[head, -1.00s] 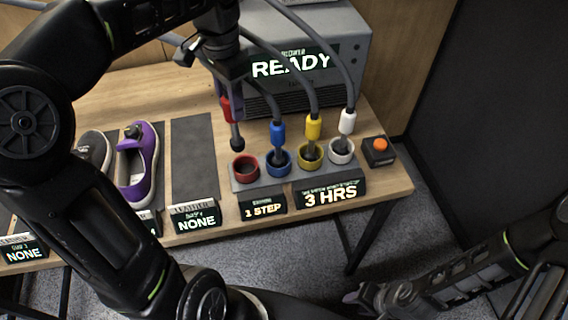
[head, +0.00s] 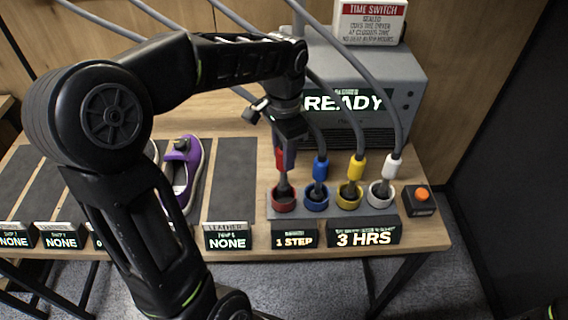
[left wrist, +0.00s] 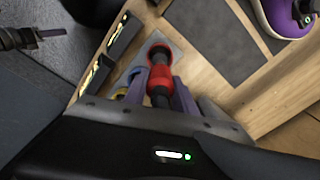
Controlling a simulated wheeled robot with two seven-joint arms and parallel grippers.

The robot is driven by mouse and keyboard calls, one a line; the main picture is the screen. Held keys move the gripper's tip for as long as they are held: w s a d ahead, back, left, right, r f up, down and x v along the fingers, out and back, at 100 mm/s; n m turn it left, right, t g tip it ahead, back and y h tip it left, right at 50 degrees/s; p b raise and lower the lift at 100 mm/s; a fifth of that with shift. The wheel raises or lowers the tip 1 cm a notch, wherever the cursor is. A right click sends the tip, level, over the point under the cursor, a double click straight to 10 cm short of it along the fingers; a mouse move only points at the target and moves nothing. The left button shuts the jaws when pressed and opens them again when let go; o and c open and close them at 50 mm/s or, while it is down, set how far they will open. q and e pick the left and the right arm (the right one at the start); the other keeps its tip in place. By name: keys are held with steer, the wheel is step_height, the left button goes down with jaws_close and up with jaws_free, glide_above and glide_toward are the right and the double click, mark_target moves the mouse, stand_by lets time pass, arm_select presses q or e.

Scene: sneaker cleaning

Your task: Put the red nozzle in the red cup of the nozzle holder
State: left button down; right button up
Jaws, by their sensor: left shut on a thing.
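My left gripper (head: 284,160) is shut on the red nozzle (head: 280,158), which hangs tip down at the red cup (head: 284,204) of the nozzle holder (head: 330,214). The nozzle's dark tip meets the cup mouth and looks to be inside the rim; how deep I cannot tell. In the left wrist view, the red nozzle (left wrist: 160,80) sits between the fingers (left wrist: 160,98), with the red cup (left wrist: 159,45) just beyond it. My right gripper is not in view.
Blue (head: 320,168), yellow (head: 356,167) and white (head: 393,166) nozzles stand in their matching cups, with hoses rising behind. A grey blower (head: 400,85) stands behind. A box with an orange button (head: 422,194) is at right. A purple sneaker (head: 190,170) lies to the left.

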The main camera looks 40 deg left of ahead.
arm_select(q)
steer(key=shift+f, duration=1.85)
steer(key=shift+f, duration=0.15)
steer(key=c, duration=1)
jaws_free()
step_height(320, 180, up, 12)
steer(key=shift+r, duration=0.2)
